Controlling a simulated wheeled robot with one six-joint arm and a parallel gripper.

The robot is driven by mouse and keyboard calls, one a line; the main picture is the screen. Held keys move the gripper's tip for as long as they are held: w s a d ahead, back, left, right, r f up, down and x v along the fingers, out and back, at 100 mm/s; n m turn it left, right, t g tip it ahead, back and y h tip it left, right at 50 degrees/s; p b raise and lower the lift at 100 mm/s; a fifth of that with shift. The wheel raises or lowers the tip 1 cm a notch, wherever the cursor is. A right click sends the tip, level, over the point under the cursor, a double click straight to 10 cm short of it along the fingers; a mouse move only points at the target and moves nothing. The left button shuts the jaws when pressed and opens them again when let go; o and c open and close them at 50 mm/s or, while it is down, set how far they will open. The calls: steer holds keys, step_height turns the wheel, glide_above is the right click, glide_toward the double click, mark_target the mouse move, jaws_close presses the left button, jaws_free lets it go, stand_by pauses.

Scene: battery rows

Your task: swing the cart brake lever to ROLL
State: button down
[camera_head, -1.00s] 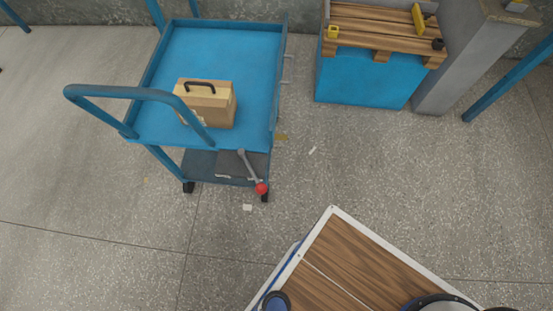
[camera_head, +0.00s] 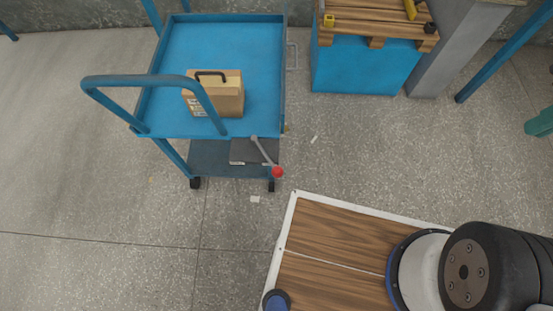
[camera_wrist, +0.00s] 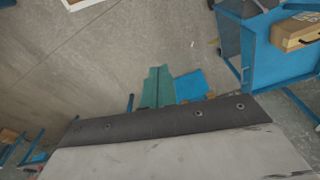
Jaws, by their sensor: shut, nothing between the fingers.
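The blue cart (camera_head: 160,85) stands at the upper left in the head view. Its brake lever (camera_head: 264,153) is a grey rod with a red ball knob (camera_head: 277,172), set at a dark plate (camera_head: 247,153) by the lower shelf. The rod slants down to the right, with the knob just past the shelf's corner. No ROLL marking is legible. My gripper (camera_wrist: 158,85) shows teal fingers, shut and empty, in the wrist view; the teal tip also shows at the head view's right edge (camera_head: 540,123). It is well away from the lever. The cart shows upper right in the wrist view (camera_wrist: 262,65).
A cardboard box with a black handle (camera_head: 217,97) sits on the cart's top tray. A blue crate (camera_head: 365,72) with a wooden pallet top stands right of it, beside a grey post (camera_head: 440,55).

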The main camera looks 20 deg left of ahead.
steer(key=w+a+f+m+g+y, duration=0.25)
steer(key=w+a+f+g, duration=0.25)
steer(key=w+a+f, duration=0.85)
steer(key=a+f+m+g, duration=0.1)
steer(key=a+f, duration=0.6)
steer(key=f, duration=0.4)
steer(key=w+a+f+m+g+y, duration=0.1)
steer(key=a+f+m+g, duration=0.1)
steer(key=a+f, duration=0.5)
step_height(320, 180, down, 4)
steer(key=shift+w+r, duration=0.1)
steer(key=shift+w, duration=0.05)
steer(key=shift+m, duration=0.25)
